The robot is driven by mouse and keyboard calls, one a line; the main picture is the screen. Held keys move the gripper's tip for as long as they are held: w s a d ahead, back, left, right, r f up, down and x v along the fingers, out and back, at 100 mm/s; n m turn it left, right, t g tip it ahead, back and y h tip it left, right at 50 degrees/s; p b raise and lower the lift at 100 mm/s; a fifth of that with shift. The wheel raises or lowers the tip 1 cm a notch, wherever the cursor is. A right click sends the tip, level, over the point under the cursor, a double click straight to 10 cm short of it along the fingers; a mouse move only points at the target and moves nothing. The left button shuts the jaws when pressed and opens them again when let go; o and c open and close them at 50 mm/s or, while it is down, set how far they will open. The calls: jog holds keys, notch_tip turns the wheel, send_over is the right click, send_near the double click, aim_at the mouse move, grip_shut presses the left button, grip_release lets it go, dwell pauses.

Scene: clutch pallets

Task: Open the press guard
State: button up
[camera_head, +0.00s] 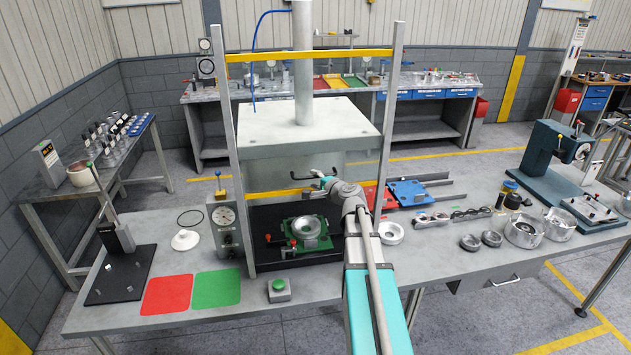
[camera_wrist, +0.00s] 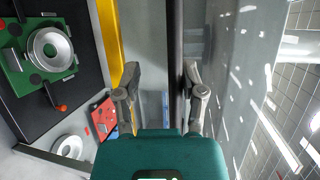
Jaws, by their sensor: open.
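The press guard is a clear panel between two grey uprights, with a yellow lower bar (camera_head: 280,193) and a black handle (camera_head: 298,178). The lower bar appears above the green fixture (camera_head: 318,241) in the picture. In the wrist view the handle is a dark upright bar (camera_wrist: 175,45), with the yellow bar (camera_wrist: 108,40) to its left. My gripper (camera_head: 325,182) is at the right part of the handle. In the wrist view my open gripper (camera_wrist: 160,80) has its fingers on either side of the handle, the right finger nearer. Contact is unclear.
The press head (camera_head: 305,125) stands behind the guard. A gauge box (camera_head: 225,222) is left of the left upright (camera_head: 232,170). The right upright (camera_head: 388,130) is close to my arm. A green button box (camera_head: 279,290) sits in front; metal rings and housings lie right.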

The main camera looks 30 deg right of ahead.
jog(key=shift+f+b, duration=13.9)
jog(key=shift+f, duration=0.3)
jog(key=p+v, duration=0.2)
jog(key=v, duration=1)
jog(key=shift+s, duration=0.4)
jog(key=shift+r, duration=0.1)
jog(key=a+f+n+g+y, duration=0.2)
jog(key=a+f+n+g, duration=0.25)
jog(key=a, duration=0.45)
jog(key=a+f+n+g+y, duration=0.25)
jog(key=a+f+n, duration=0.2)
jog(key=a, duration=0.55)
jog(key=s+a+f+n+g+h+p, duration=0.1)
jog(key=s+a+f+n+g+h, duration=0.4)
jog(key=s+a+n+g, duration=0.3)
jog(key=shift+s+a+n+g+h, duration=0.4)
jog(key=shift+s+a+n+h, duration=0.1)
jog(key=shift+s+a, duration=0.85)
